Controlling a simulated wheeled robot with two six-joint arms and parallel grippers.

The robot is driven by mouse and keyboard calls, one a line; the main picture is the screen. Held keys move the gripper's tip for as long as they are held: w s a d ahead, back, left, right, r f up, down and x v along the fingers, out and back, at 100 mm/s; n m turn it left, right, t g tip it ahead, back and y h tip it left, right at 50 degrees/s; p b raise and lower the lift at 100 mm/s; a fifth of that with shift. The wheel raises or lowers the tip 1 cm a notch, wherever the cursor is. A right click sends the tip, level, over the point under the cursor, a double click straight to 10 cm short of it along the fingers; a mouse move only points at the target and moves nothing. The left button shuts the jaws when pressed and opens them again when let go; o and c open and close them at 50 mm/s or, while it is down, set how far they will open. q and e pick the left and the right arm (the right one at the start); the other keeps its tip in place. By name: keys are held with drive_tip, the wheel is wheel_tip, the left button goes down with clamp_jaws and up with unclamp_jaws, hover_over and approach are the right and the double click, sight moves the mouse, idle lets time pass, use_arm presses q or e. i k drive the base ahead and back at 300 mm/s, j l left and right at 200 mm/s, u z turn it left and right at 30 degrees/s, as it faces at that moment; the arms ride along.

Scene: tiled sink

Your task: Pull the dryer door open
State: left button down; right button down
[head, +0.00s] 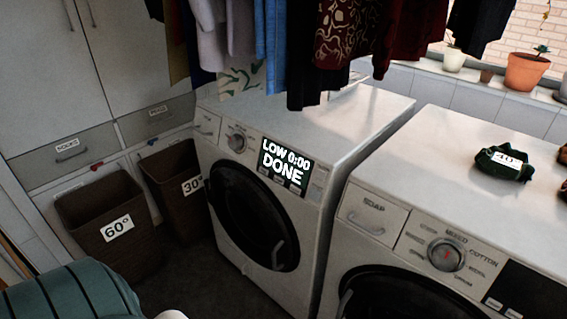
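The dryer (350,110) is the white machine in the middle of the head view, with a display (285,167) reading "LOW 0:00 DONE". Its round dark door (250,215) is on the front and looks shut. A curved grey handle (278,255) sits at the door's lower right edge. Neither of my grippers is in view, so I cannot see whether they are open or shut.
A washer (400,215) with a soap drawer stands close on the right; a dark green cloth (503,163) lies on top. Baskets marked 60° (107,250) and 30° (177,195) stand left. Clothes (345,40) hang above. A green striped thing (75,295) fills the lower left.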

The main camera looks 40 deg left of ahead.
sight(252, 219)
drive_tip(key=u, duration=1.55)
